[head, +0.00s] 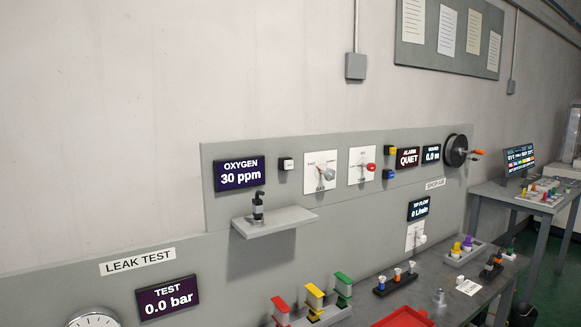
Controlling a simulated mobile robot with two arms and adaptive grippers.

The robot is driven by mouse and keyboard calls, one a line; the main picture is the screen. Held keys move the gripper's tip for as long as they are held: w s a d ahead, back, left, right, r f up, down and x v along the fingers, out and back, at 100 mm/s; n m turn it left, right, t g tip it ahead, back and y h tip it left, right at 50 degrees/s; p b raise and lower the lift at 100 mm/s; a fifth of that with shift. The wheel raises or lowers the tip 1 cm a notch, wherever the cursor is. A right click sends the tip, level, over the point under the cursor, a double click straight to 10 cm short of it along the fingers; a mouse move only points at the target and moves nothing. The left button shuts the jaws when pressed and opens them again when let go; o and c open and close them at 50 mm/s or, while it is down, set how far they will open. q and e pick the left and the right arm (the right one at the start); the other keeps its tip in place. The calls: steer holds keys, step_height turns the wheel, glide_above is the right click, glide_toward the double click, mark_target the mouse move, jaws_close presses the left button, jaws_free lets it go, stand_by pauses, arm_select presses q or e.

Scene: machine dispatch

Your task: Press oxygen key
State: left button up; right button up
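The oxygen display (240,173) is a dark purple screen at the left of the grey wall panel and reads "OXYGEN 30 ppm". Nothing covers the key or the display. Neither of my grippers shows in the head view.
A small shelf (275,221) with a black and metal fitting (258,207) juts out below the display. Two white dial plates (312,181) with knobs sit right of the key. Red, yellow and green handles (314,296) stand below, and a red tray (404,317) lies on the bench.

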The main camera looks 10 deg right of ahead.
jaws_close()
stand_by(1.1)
